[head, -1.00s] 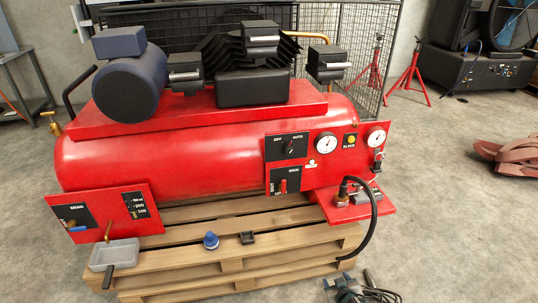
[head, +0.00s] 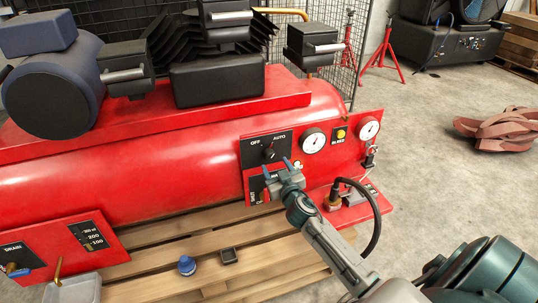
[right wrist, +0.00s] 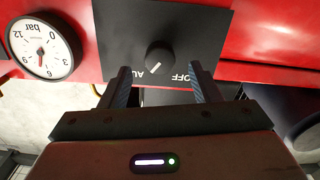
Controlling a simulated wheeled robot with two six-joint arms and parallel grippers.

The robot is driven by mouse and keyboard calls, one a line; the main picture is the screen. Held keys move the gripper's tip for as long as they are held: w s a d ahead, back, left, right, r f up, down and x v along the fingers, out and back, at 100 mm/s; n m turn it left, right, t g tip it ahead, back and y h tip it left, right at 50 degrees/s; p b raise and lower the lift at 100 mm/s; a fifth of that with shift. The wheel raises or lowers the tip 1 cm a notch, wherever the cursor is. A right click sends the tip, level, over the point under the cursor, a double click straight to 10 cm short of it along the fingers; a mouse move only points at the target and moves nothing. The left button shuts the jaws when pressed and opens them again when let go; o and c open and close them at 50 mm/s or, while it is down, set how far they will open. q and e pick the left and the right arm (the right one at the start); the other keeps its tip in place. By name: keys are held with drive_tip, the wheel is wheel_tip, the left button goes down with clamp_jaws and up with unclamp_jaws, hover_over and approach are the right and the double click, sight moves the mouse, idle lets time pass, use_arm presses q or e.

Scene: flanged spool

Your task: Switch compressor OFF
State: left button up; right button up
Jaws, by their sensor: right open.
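The red compressor (head: 180,165) sits on a wooden pallet. Its black selector panel (head: 253,147) has a round black knob (head: 269,153) between the words OFF and AUTO. In the right wrist view the panel is upside down, and the white mark on the knob (right wrist: 158,60) points toward AUTO. My right gripper (head: 277,168) is open and empty, just in front of and below the knob. In the wrist view its fingers (right wrist: 160,82) lie left and right of the knob, apart from it. The MAIN switch panel (head: 256,187) is mostly hidden behind this gripper. My left gripper is out of view.
A red shelf with a black hose (head: 375,230) juts out at lower right. A blue cap (head: 187,265) and a small black tray (head: 229,256) lie on the pallet (head: 160,250).

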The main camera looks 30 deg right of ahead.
sight(271, 158)
drive_tip(key=x, duration=0.6)
drive_tip(key=shift+d+f+p, duration=0.1)
drive_tip(key=shift+p, duration=0.2)
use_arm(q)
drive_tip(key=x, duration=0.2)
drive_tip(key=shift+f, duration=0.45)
use_arm(e)
drive_tip(key=shift+c, duration=0.5)
drive_tip(key=c, duration=0.9)
